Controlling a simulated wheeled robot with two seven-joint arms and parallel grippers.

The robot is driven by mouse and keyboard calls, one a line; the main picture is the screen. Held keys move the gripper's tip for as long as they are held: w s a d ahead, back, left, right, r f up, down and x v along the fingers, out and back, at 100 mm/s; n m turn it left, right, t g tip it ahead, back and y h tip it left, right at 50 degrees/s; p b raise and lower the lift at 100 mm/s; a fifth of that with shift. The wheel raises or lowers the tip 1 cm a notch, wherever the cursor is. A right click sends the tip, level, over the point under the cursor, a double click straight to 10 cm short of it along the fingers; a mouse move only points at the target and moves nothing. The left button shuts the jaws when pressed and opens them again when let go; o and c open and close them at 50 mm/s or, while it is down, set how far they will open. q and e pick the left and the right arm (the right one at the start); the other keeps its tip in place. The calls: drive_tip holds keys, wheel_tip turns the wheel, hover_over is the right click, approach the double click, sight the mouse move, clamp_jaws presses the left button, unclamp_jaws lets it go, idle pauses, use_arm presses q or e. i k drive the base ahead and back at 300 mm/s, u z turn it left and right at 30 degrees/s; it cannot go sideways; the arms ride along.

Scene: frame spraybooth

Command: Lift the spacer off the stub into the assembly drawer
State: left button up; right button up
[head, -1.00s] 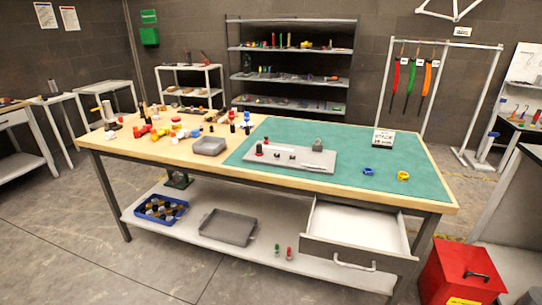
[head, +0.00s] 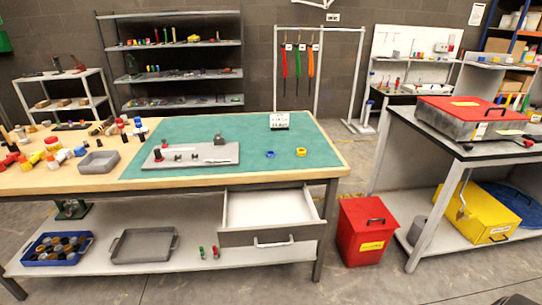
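A grey fixture plate (head: 207,160) lies on the green mat. It carries a black piece with a red base (head: 158,154) at its left, small dark stubs (head: 178,156) in the middle and a grey block (head: 220,140) at its back right. The pieces are too small to tell which one is the spacer. A blue ring (head: 270,154) and a yellow ring (head: 301,152) lie on the mat right of the plate. The assembly drawer (head: 272,236) under the bench's right part is pulled open, and its pale inside looks empty. Neither of my grippers is in view.
The green mat (head: 240,124) is mostly clear. A grey tray (head: 98,162) and loose coloured parts are on the bench's left. A red bin (head: 367,232) stands on the floor right of the drawer. A second bench (head: 480,148) with a red case (head: 470,117) is at right.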

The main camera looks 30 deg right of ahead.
sight(269, 215)
drive_tip(key=u, duration=0.35)
drive_tip(key=i, duration=1.3)
drive_tip(key=z, duration=0.3)
